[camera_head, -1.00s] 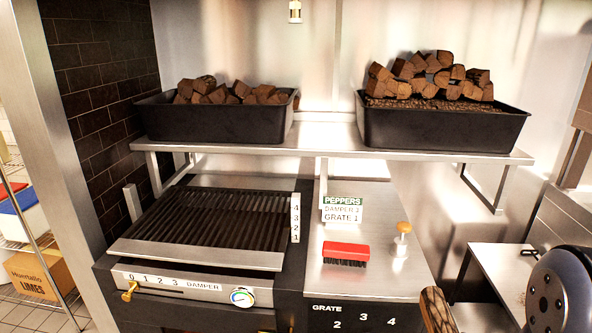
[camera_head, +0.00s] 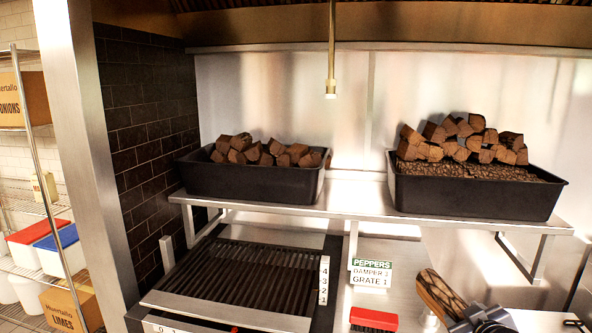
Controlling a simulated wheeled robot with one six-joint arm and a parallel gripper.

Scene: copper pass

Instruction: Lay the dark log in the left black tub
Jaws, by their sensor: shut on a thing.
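The dark log (camera_head: 440,294) is held tilted at the lower right, in front of the steel counter. My gripper (camera_head: 466,314) is shut on its lower end; the fingertips are partly hidden at the picture's bottom edge. The left black tub (camera_head: 250,183) stands on the left part of the steel shelf, with several split brown logs (camera_head: 262,152) piled in it. The held log is below and to the right of this tub, apart from it. The right black tub (camera_head: 475,197) holds a taller stack of logs on a brown granular bed.
The steel shelf (camera_head: 350,203) has bare room between the tubs. Below are the grill (camera_head: 245,272), a peppers sign (camera_head: 371,273) and a red brush (camera_head: 373,319). A brass rod (camera_head: 331,50) hangs above the shelf. A steel post (camera_head: 85,150) stands at left.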

